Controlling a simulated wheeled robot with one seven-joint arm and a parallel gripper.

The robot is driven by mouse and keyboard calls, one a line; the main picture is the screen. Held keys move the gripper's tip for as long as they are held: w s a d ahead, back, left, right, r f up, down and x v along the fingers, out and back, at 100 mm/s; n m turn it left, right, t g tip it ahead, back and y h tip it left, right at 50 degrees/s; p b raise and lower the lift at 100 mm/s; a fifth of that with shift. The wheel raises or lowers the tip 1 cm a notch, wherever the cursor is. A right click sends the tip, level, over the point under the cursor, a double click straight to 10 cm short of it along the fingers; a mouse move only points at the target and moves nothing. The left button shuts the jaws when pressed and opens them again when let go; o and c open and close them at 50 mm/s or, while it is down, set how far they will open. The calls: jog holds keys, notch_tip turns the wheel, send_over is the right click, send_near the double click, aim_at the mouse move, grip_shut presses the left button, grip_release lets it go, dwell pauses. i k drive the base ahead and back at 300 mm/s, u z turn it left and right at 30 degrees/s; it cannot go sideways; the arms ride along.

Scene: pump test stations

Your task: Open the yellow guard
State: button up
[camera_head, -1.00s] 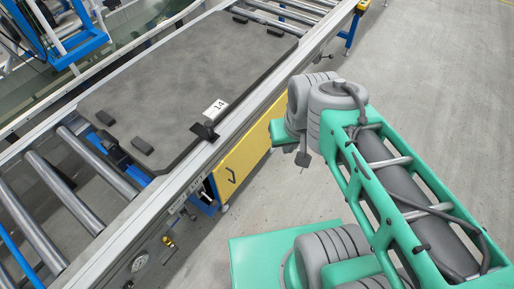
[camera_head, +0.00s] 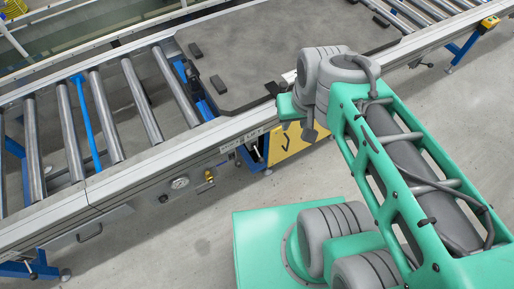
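A yellow panel (camera_head: 290,142) with a dark angled mark sits under the near side rail of the conveyor, partly hidden behind my arm. I cannot tell whether it is the guard. A small piece of yellow mesh (camera_head: 14,8) shows at the top left corner, mostly cut off by the frame edge, so its shape and whether it is open or shut cannot be seen. My green and grey arm fills the right side. I cannot make out my gripper's fingers in this view.
A roller conveyor (camera_head: 118,118) runs across the view and carries a dark grey plate (camera_head: 245,55) with small black blocks. A pressure gauge (camera_head: 180,183) and a brass fitting (camera_head: 209,176) are on its near side. The concrete floor (camera_head: 150,245) in front is clear.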

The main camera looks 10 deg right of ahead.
aim_at(283, 145)
jog(key=u, duration=0.95)
jog(key=k, duration=0.35)
jog(key=z, duration=0.35)
jog(key=i, duration=0.8)
jog(key=u, duration=0.1)
